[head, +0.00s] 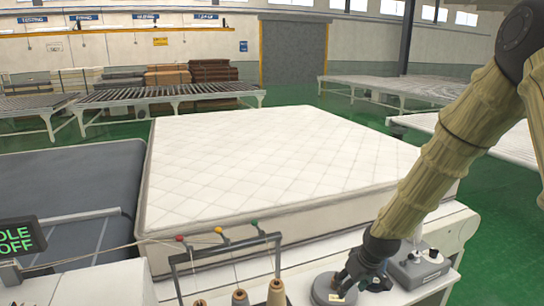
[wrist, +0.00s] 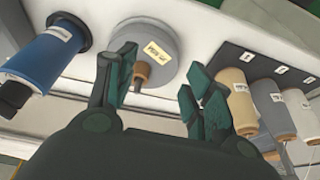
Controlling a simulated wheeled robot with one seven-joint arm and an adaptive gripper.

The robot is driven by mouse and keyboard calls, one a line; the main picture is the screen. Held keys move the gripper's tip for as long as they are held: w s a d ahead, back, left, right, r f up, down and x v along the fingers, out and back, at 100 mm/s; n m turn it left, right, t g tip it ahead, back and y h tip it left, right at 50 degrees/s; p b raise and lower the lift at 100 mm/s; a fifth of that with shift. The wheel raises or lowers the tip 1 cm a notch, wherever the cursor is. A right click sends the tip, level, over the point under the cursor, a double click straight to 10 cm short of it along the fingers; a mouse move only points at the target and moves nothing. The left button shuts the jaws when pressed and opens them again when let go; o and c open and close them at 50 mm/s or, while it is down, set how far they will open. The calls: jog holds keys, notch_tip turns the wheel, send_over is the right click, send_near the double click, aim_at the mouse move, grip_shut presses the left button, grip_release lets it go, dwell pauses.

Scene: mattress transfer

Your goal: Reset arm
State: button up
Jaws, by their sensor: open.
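My gripper (wrist: 158,95) is open in the wrist view, with its two dark green fingers spread apart and nothing between them. A round grey disc (wrist: 145,52) with a white label and a brown knob lies just beyond the left finger. In the head view my gripper (head: 350,284) is low at the bottom right, beside the grey disc (head: 322,290) on the white machine top. My arm reaches down to it from the right. Whether the fingers touch the disc cannot be told. A white quilted mattress (head: 270,160) lies flat behind the machine.
A thread stand (head: 225,250) with cones stands left of my gripper. A grey device (head: 420,262) sits close on its right. The wrist view shows a blue spool (wrist: 40,58) and thread cones (wrist: 238,95). Roller tables (head: 165,92) stand farther back, with green floor between.

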jog(key=s+a+f+m+g+b, duration=0.1)
jog(key=s+f, duration=0.8)
jog(key=f, duration=0.3)
jog(key=s+f+m+g+b, duration=0.1)
jog(key=s+f+b, duration=0.1)
jog(key=s+f, duration=0.8)
jog(key=s+f+m+b, duration=0.1)
jog(key=s+f, duration=0.5)
jog(key=s, duration=0.4)
jog(key=s+f+m+g+h+b, duration=0.1)
jog(key=s+f, duration=0.4)
jog(key=s, duration=0.5)
jog(key=shift+f+h, duration=0.3)
jog(key=shift+f, duration=0.1)
